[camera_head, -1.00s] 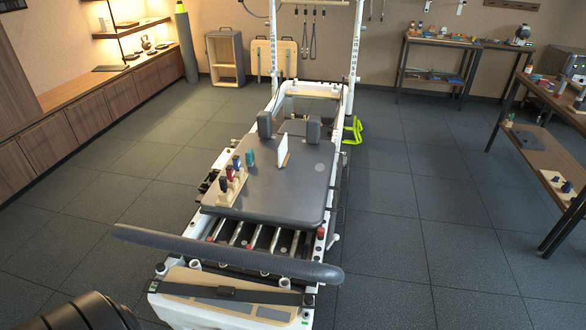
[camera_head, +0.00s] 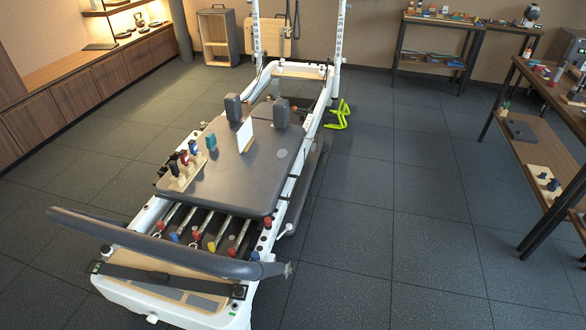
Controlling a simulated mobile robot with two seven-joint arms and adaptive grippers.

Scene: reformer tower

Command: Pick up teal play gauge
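A small teal block-like piece (camera_head: 211,141), the only teal thing I can make out on the carriage and perhaps the play gauge, stands on the grey carriage pad (camera_head: 237,181) of the reformer. It is just to the right of the far end of a wooden holder (camera_head: 187,172) with several dark, red and blue pieces in it. At this size I cannot tell whether it touches the holder. Neither of my grippers is in view.
A white card (camera_head: 245,134) stands on the pad near two dark shoulder blocks (camera_head: 233,107). A padded foot bar (camera_head: 160,246) crosses the near end. A metal-framed shelf (camera_head: 548,132) stands at the right. The floor (camera_head: 355,215) between reformer and shelf is clear.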

